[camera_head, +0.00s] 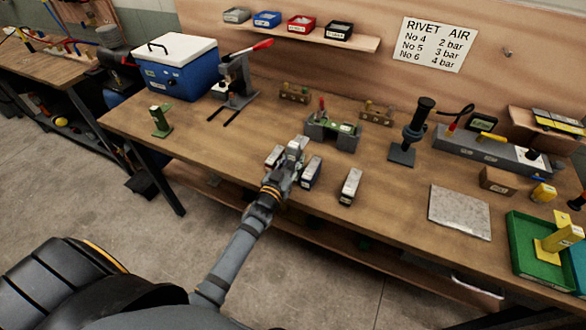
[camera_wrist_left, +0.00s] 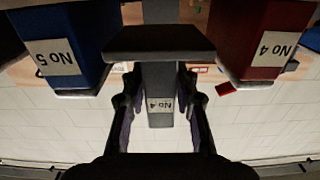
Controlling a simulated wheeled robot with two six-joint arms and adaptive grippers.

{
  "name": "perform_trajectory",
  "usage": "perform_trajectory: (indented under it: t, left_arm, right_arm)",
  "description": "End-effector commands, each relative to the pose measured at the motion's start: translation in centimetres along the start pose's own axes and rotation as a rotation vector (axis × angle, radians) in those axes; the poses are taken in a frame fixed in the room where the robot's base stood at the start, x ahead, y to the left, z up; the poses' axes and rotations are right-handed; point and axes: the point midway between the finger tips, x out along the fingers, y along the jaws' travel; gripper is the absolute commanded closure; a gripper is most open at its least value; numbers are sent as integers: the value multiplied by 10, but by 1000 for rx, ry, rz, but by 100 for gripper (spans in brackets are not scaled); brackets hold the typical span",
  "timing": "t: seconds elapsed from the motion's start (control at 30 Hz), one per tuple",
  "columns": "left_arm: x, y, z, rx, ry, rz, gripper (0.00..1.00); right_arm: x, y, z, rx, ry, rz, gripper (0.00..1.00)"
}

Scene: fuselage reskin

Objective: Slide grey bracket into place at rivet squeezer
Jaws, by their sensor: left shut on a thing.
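The grey bracket (camera_wrist_left: 160,90), with a wide plate, a post and a "No 4" label, is between the fingers of my left gripper (camera_wrist_left: 160,112). In the head view my left gripper (camera_head: 291,160) is shut on it above the front of the bench, between a red bin (camera_head: 273,157) and a blue bin (camera_head: 312,172). Whether the bracket touches the bench is unclear. A red-handled lever tool (camera_head: 237,78), which looks like the rivet squeezer, stands at the back left with two prongs towards the front. My right gripper is not in view.
A dark bin (camera_head: 350,187) stands right of the blue one. A green bracket (camera_head: 161,121) stands at the left, near a blue cooler (camera_head: 176,68). The bench between the green bracket and my gripper is clear.

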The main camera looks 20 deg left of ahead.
Motion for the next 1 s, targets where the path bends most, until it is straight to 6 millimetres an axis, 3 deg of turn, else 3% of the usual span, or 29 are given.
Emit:
perform_trajectory:
  t: [0.03, 0.1, 0.47, 0.5, 0.53, 0.9, 1.0]
  left_arm:
    - [0, 0, 20, 0, 0, 0, 100]
    - [0, 0, 25, 0, 1, 0, 100]
    - [0, 0, 25, 0, 1, 0, 100]
    - [-1, 0, 25, 0, -2, 0, 67]
    - [-1, 0, 25, 0, -2, 0, 63]
    - [-2, 0, 20, -1, -2, 0, 62]
    - [-19, 0, 26, -1, -3, 0, 62]
  right_arm:
    - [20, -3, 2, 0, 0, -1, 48]
    - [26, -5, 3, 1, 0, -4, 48]
    - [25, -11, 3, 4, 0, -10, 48]
    - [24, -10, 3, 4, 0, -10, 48]
    - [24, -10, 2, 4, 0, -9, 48]
    - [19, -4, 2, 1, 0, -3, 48]
    - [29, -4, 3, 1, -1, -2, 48]
